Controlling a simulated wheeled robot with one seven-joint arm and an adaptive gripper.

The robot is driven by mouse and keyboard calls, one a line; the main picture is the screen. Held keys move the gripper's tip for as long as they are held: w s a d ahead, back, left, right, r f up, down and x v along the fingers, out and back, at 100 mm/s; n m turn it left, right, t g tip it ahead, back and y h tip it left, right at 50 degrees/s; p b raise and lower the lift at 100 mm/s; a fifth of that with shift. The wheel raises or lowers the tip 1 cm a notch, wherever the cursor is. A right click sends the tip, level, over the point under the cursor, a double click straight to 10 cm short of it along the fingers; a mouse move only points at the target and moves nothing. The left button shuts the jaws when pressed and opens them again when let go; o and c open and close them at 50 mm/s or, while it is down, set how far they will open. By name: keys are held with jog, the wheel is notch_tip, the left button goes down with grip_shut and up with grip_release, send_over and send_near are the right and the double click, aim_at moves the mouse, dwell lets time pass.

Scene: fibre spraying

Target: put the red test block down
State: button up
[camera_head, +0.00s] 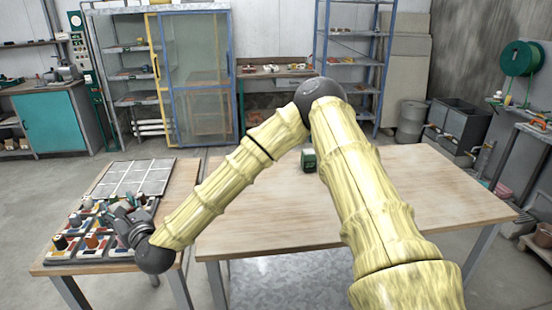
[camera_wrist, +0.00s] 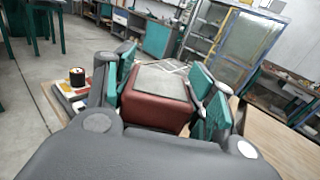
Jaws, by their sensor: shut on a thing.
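The red test block (camera_wrist: 155,108) is a dark red box with a grey top face, between the green finger pads in the wrist view. My gripper (camera_wrist: 165,88) is shut on it, with pads against both sides. In the head view my gripper (camera_head: 124,214) is over the small left table, above trays of coloured items. The held block is not clear there because the fingers cover it. The wrist view does not show what is directly under the block.
Small trays (camera_head: 62,256) with several coloured pieces crowd the left table's front. A light gridded panel (camera_head: 133,177) lies behind them. The large wooden table (camera_head: 265,220) is mostly bare, with one dark green object (camera_head: 309,160). A gap separates the tables.

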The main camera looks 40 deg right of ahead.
jog(key=w+d+f+m+g+h+b, duration=0.1)
jog(key=w+d+m+h+b, duration=0.4)
jog(key=d, duration=0.6)
jog(key=w+d+f+g+h+b, duration=0.1)
jog(key=w+d+f+h, duration=0.15)
jog(key=w+d, duration=0.6)
jog(key=w+d+f+m+h+b, duration=0.1)
jog(key=w+d+m+h+b, duration=0.25)
jog(key=d, duration=1.05)
jog(key=shift+n+h, duration=0.35)
jog(key=shift+h, duration=0.05)
jog(key=shift+s+d+f+p, duration=0.9)
jog(key=shift+s+d, duration=0.35)
jog(key=shift+s, duration=1.1)
jog(key=shift+s+d+f+p, duration=0.75)
jog(key=shift+s+d+p, duration=0.45)
jog(key=shift+s, duration=1.15)
jog(key=shift+s+d+f+p, duration=0.85)
jog(key=shift+s+d, duration=0.5)
jog(key=shift+s, duration=1)
jog(key=shift+f, duration=0.1)
jog(key=o, duration=1.5)
jog(key=shift+o, duration=0.2)
jog(key=shift+r, duration=0.2)
